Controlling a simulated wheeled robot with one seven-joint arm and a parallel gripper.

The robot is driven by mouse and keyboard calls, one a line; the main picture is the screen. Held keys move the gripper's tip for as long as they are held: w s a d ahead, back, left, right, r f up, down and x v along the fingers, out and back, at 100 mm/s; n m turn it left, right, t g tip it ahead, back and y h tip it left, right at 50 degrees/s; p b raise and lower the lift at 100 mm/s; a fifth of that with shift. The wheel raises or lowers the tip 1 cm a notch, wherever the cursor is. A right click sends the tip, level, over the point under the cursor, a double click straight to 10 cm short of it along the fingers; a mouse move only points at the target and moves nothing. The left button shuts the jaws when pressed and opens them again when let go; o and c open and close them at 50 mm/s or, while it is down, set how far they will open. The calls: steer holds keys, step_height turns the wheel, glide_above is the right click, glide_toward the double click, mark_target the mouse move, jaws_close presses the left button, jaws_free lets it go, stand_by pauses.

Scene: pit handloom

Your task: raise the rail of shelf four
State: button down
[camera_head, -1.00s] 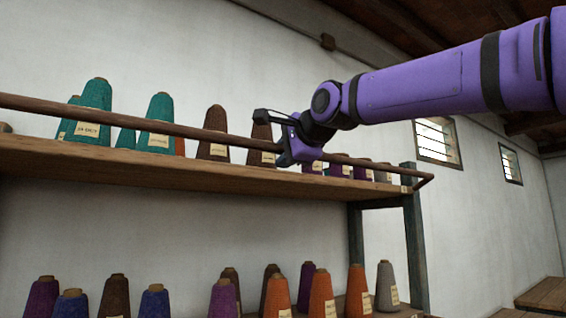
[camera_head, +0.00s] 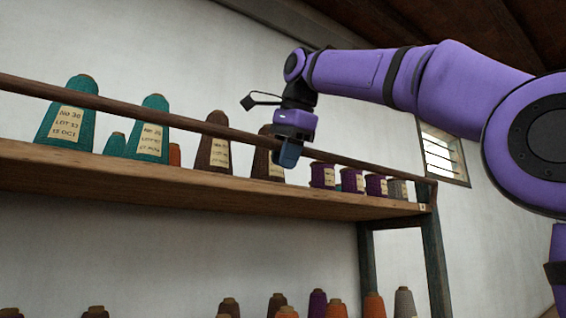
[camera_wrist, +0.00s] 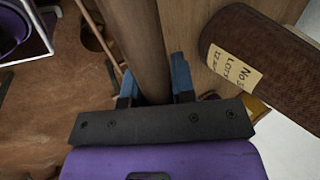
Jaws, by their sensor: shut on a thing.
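The rail (camera_head: 185,122) is a long brown bar running along the front of the upper wooden shelf (camera_head: 180,185), above the board and in front of the thread cones. Its right end meets a bracket by the shelf's end post. My gripper (camera_head: 288,150) is purple with blue fingers and is shut on the rail, right of the picture's middle. In the wrist view the rail (camera_wrist: 137,45) passes between the blue fingers (camera_wrist: 155,82), one on each side.
Teal cones (camera_head: 68,115) and brown cones (camera_head: 213,145) with paper labels stand behind the rail. A brown cone (camera_wrist: 265,60) is close beside my fingers. Smaller purple spools (camera_head: 322,175) stand to the right. More cones (camera_head: 278,303) stand on a lower level.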

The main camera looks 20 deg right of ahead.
steer(key=shift+w+a+g, duration=0.1)
steer(key=shift+w+g, duration=0.35)
steer(key=shift+g, duration=0.35)
steer(key=c, duration=0.9)
jaws_free()
steer(key=shift+c, duration=0.2)
steer(key=shift+r, duration=0.1)
steer(key=shift+v, duration=1.45)
steer(key=s+d, duration=0.3)
steer(key=s, duration=0.8)
steer(key=shift+s, duration=0.3)
